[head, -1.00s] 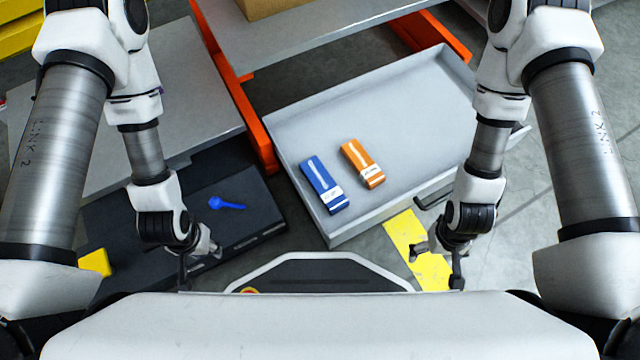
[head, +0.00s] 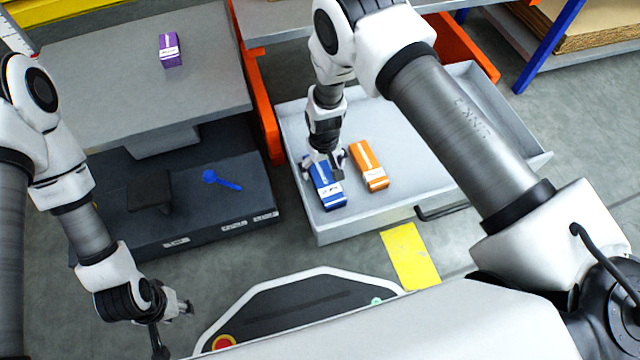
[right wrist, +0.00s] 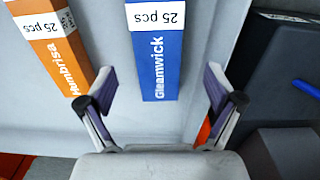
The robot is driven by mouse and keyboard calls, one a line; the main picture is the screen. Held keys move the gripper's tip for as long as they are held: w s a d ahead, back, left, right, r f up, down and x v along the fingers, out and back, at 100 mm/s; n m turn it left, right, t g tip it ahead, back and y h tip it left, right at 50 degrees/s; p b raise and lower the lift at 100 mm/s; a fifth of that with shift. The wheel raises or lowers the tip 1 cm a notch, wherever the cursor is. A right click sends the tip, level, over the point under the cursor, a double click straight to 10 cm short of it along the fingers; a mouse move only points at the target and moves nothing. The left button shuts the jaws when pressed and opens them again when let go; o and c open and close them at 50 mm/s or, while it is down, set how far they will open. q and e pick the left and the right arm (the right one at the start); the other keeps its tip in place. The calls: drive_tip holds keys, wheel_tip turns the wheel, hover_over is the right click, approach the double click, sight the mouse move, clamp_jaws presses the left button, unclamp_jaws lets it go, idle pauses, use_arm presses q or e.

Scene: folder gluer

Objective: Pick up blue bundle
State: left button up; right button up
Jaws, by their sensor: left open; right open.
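The blue bundle (head: 329,192) lies in the grey drawer tray, with a white label band. In the right wrist view the blue bundle (right wrist: 155,65) shows "25 pcs" and "Gleamwick" and lies ahead between the fingers. My right gripper (head: 324,164) is over the far end of the blue bundle in the head view, hiding that end. It is open; its fingers (right wrist: 158,88) stand wide on either side with nothing between them touching. My left gripper (head: 172,328) is open and empty, low at the left, over the floor.
An orange bundle (head: 369,166) lies right beside the blue one in the tray (head: 430,168). A purple bundle (head: 169,50) stands on the grey table (head: 100,75) at the left. A blue tool (head: 222,181) lies on the dark platform (head: 235,205).

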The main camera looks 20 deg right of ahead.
sight(324, 177)
wheel_tip(324, 177, down, 5)
drive_tip(key=b, duration=0.4)
drive_tip(key=shift+d+f, duration=0.15)
drive_tip(key=shift+f, duration=0.05)
drive_tip(key=shift+r, duration=0.2)
drive_tip(key=c, duration=1.4)
drive_tip(key=shift+o, duration=0.2)
